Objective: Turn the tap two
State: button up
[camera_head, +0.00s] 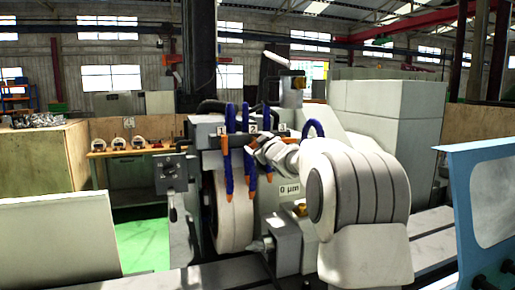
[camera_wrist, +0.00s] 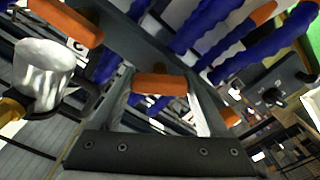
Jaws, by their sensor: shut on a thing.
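The tap panel of the grinder carries labels 1 and 2, with blue segmented hoses (camera_head: 230,118) and orange parts below. My gripper (camera_head: 254,144) reaches in from the right to the spot just under label 2 (camera_head: 253,128). In the wrist view my gripper (camera_wrist: 160,88) has its two fingers on either side of an orange tap handle (camera_wrist: 162,84), shut on it. From its place under label 2, this is tap two; my gripper partly hides it in the head view. Another orange tap (camera_head: 224,144) hangs under label 1 to the left.
The pale grinding wheel (camera_head: 233,215) is below the taps. Blue hoses (camera_wrist: 215,35) with orange nozzles crowd close around my gripper. A pale cylindrical part (camera_wrist: 42,72) is at the left of the wrist view.

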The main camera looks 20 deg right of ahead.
jog(key=n+b, duration=0.2)
jog(key=n, duration=0.3)
jog(key=shift+f+n, duration=0.1)
jog(key=shift+n, duration=0.3)
jog(key=n+b, duration=0.2)
jog(key=n, duration=0.3)
jog(key=shift+n, duration=0.4)
jog(key=o, duration=1.2)
jog(key=shift+o, duration=0.2)
jog(key=shift+s, duration=0.1)
jog(key=s+b, duration=0.3)
jog(key=s, duration=1.4)
jog(key=shift+s, duration=0.15)
